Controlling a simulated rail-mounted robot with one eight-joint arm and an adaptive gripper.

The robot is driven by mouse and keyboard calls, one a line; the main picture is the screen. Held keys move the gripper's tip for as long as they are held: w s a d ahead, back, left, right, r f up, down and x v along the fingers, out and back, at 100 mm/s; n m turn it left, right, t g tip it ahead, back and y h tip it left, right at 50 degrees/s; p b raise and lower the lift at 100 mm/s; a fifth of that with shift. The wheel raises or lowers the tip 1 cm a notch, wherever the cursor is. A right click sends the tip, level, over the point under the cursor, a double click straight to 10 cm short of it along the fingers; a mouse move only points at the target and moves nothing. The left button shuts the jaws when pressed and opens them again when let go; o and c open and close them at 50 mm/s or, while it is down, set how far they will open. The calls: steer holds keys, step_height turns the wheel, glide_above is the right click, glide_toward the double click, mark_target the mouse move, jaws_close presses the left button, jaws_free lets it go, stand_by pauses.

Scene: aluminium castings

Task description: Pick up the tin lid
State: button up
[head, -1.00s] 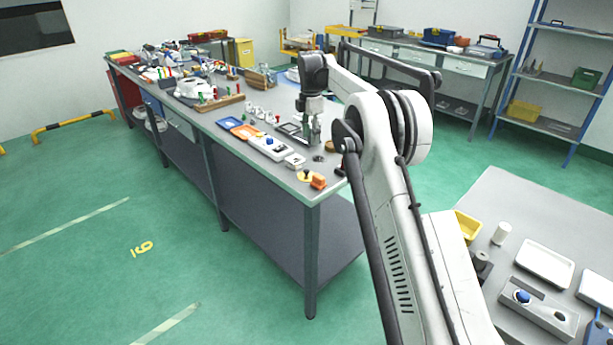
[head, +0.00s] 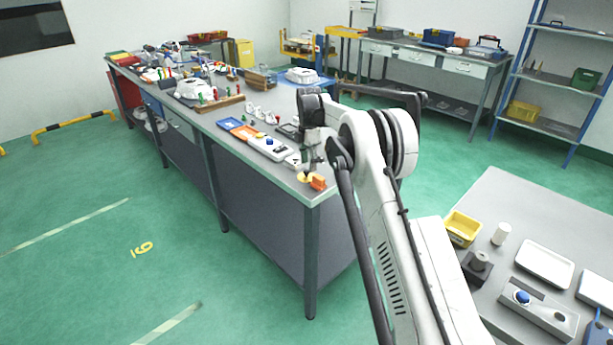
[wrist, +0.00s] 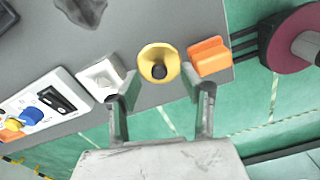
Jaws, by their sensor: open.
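A yellow round, dish-like piece (wrist: 158,64) with a dark centre lies near the bench edge in the wrist view; I cannot tell for sure whether it is the tin lid. It also shows at the bench's near corner in the head view (head: 305,177). My gripper (wrist: 162,92) is open and empty, its two fingers spread to either side of and short of the yellow piece. An orange block (wrist: 209,57) lies to its right and a pale square piece (wrist: 101,78) to its left. In the head view, my arm hides part of the bench behind the gripper.
A white control box (wrist: 38,112) with a blue button lies left of the pale piece. A dark red disc (wrist: 290,38) stands at the right of the wrist view. Several castings and tools fill the grey bench (head: 262,185) further back. Green floor lies beyond its edge.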

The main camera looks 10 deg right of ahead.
mark_target(307, 170)
steer(key=f, duration=0.3)
steer(key=shift+w+a+f, duration=0.1)
steer(key=shift+a+f, duration=0.15)
steer(key=shift+f, duration=0.15)
jaws_close()
steer(key=shift+r, duration=0.1)
